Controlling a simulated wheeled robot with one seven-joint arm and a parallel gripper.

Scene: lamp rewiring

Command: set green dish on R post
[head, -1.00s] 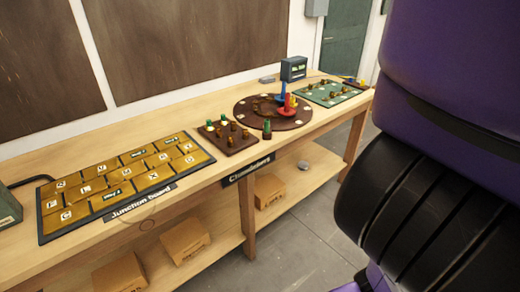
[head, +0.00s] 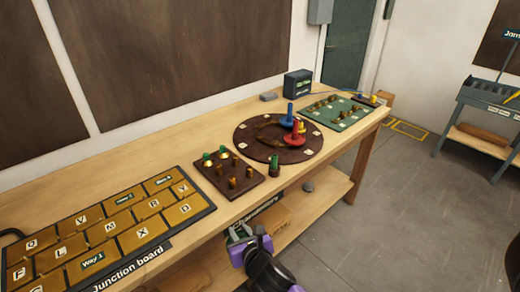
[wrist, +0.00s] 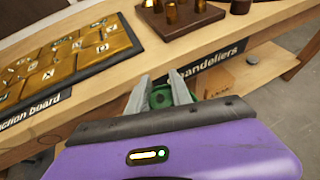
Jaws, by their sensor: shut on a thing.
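My gripper (head: 243,236) is low in front of the bench's front edge, near the "Chandeliers" label. In the wrist view, its grey fingers (wrist: 160,84) are shut on a green dish (wrist: 161,98), partly hidden between them. I cannot read a letter on any post, so I cannot tell which is R.
A round brown turntable (head: 245,135) holds a blue piece (head: 287,118) and a red piece (head: 294,138). A dark green piece (head: 274,167) stands at its front edge. A green board (head: 350,118) with posts and a dark box (head: 298,84) are behind. The bench's front edge is close.

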